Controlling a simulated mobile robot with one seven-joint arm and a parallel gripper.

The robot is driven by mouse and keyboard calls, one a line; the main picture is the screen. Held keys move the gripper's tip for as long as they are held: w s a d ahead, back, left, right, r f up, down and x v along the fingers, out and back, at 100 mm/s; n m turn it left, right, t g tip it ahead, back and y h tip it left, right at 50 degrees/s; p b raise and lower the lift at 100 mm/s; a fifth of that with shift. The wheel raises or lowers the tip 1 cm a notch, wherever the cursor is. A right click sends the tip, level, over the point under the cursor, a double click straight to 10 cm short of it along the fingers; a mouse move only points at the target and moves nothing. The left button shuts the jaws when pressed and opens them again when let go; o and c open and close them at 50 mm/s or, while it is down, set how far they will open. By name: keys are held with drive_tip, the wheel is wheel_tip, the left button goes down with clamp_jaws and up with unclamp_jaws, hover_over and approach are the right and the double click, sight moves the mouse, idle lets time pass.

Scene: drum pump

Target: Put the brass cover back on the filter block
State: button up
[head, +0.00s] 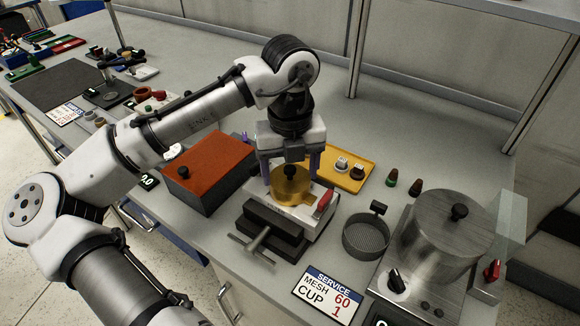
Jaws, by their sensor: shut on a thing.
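The brass cover (290,182) is a round golden disc between the fingers of my gripper (290,178), which points straight down. My gripper is shut on the cover. The cover is directly over the light-coloured filter block (312,212), which is clamped in a dark vise (262,228). I cannot tell whether the cover touches the block or hangs just above it. A red-handled part (324,203) shows at the block's right side. The fingers hide part of the cover's top.
An orange-topped box (208,160) stands left of the vise. A yellow tray (352,170) with small parts lies behind. A mesh cup (366,235) and a metal pot (440,240) stand to the right. A service card (328,294) lies in front.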

sight(290, 168)
drive_tip(key=o, duration=1.2)
drive_tip(key=shift+c, duration=0.2)
drive_tip(key=shift+o, duration=0.6)
drive_tip(key=shift+r, duration=0.1)
drive_tip(key=shift+r+p, duration=3.8)
drive_tip(key=shift+r, duration=0.15)
